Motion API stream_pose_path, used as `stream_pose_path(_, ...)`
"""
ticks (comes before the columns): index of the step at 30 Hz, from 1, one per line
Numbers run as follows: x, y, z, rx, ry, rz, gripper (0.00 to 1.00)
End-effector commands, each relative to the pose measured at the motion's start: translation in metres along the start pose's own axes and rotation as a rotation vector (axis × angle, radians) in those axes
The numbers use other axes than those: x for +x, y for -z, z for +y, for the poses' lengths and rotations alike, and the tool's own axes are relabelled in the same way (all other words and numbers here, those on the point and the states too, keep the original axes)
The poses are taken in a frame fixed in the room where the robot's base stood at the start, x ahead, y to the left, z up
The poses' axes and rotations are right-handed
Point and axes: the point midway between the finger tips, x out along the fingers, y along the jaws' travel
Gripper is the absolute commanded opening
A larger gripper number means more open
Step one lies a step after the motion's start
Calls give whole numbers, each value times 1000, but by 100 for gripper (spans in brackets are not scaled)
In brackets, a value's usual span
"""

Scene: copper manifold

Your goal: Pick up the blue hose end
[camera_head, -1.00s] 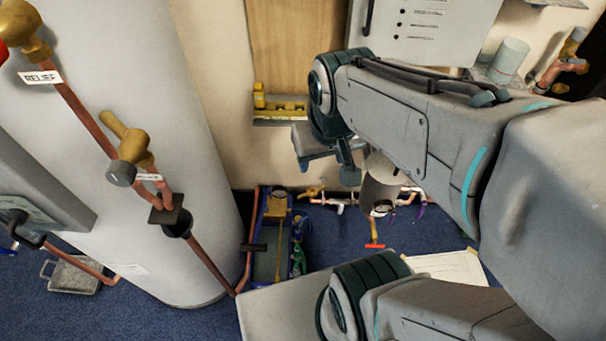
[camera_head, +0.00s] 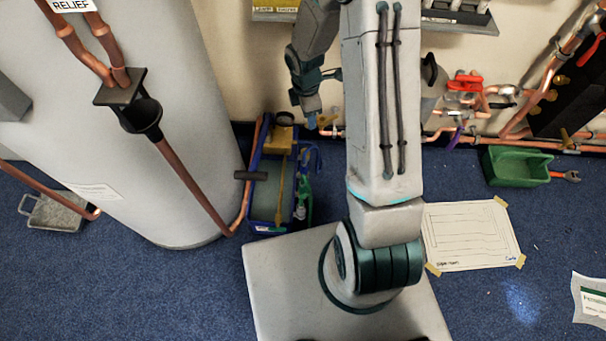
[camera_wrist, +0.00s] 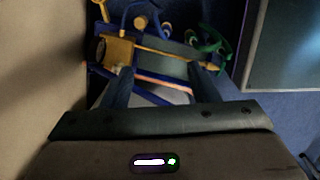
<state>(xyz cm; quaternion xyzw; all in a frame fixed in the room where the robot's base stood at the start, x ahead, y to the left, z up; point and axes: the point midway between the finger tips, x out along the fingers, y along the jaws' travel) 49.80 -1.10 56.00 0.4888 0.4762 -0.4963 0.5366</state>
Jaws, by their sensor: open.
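In the wrist view a blue curved piece (camera_wrist: 138,6) arches at the top; I cannot tell for certain which part is the hose end. My gripper (camera_head: 311,120) points down near the wall, above the tote's far end. In the wrist view its two fingers (camera_wrist: 162,85) are apart with nothing held between them, and the tote lies beyond them.
Copper pipes (camera_head: 190,185) run down beside the tote. More pipework with a red valve handle (camera_head: 465,83) lines the wall at right. A green tray (camera_head: 515,166) and a paper sheet (camera_head: 470,236) lie on the floor.

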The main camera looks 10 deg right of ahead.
Motion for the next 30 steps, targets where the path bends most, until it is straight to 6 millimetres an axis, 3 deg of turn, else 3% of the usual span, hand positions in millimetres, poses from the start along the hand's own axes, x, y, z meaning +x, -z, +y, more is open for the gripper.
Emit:
stream_pose_path(1,46,5,0,-73,18,12,54)
stream_pose_path(3,83,10,2,-177,26,28,54)
stream_pose_path(6,125,17,2,-298,34,50,54)
stream_pose_path(9,153,22,1,-380,36,66,54)
stream_pose_path(17,192,28,-2,-449,38,81,54)
stream_pose_path(24,239,30,-4,-445,38,79,54)
stream_pose_path(30,256,31,-5,-445,36,79,54)
